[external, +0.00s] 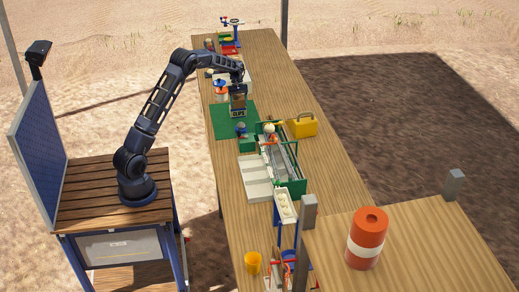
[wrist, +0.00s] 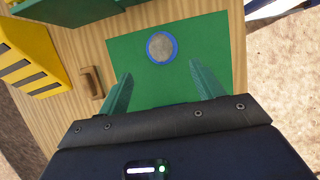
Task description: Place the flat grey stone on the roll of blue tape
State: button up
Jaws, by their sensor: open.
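The flat grey stone (wrist: 162,46) shows in the wrist view as a round grey disc framed by the blue ring of the tape roll (wrist: 149,53). It appears to lie flat on the roll, centred, with blue showing all round it. The roll is on a green mat (wrist: 205,62). My gripper (wrist: 162,80) is open and empty, its two green fingers spread apart on the near side of the roll and touching neither roll nor stone. In the external view my gripper (external: 238,112) hangs over the mat (external: 222,122); stone detail is too small there.
A yellow toolbox (external: 302,125) stands right of the mat. A green-framed conveyor (external: 280,160) and pale steps (external: 256,178) stand in front of it. A small brown handle-like piece (wrist: 93,82) lies beside the mat. Bare wood (external: 270,90) is free right of the mat.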

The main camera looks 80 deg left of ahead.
jog(key=s+d+r+m+t+y, duration=0.1)
jog(key=s+d+r+m, duration=0.3)
jog(key=d+r, duration=0.95)
jog(key=s+d+r+m+y, duration=0.2)
jog(key=s+d+r+m, duration=0.25)
jog(key=d+r, duration=0.95)
jog(key=s+d+m+t, duration=0.2)
jog(key=s+d+m, duration=0.3)
jog(key=s+d, duration=1.05)
jog(key=s+d+f+m, duration=0.1)
jog(key=s+d+m, duration=0.1)
jog(key=s+d, duration=0.2)
jog(key=s+d+f+m+t+y, duration=0.1)
jog(key=s+d, duration=0.3)
jog(key=s, duration=0.5)
jog(key=shift+f+m+t, duration=0.3)
jog(key=shift+f+m, duration=0.4)
jog(key=shift+m, duration=0.05)
